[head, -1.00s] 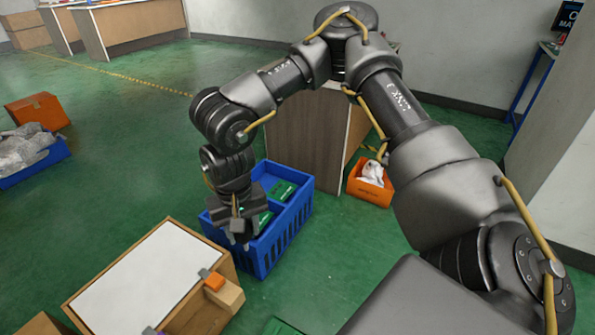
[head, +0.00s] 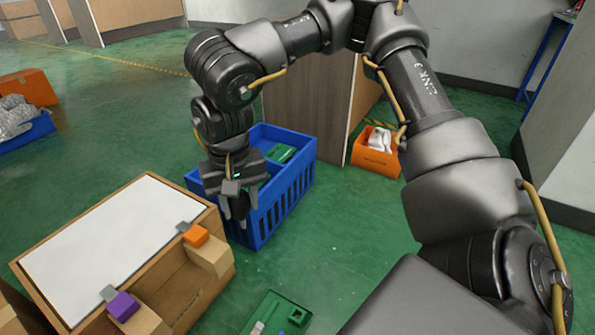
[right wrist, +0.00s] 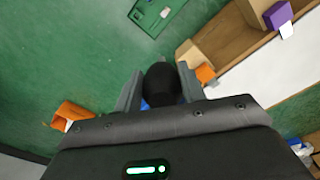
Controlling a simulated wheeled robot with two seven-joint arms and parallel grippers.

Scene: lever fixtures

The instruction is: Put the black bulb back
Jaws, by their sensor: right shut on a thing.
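My right gripper (head: 238,205) is shut on the black bulb (right wrist: 162,82). In the right wrist view the bulb shows as a dark rounded shape between the two fingers. In the head view the gripper points down and hangs in front of the near left corner of the blue crate (head: 268,215), and the bulb is a small dark shape between the fingers. A green tray (head: 252,312) lies on the floor at the bottom of the head view, with a raised square socket; it also shows at the top of the wrist view (right wrist: 172,14). My left gripper is out of view.
A wooden box fixture (head: 190,290) with a white top (head: 105,235) stands at lower left, with an orange block (head: 196,235) and a purple block (head: 123,305) on levers. An orange bin (head: 375,155) stands by the cabinet. Open green floor lies right of the fixture.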

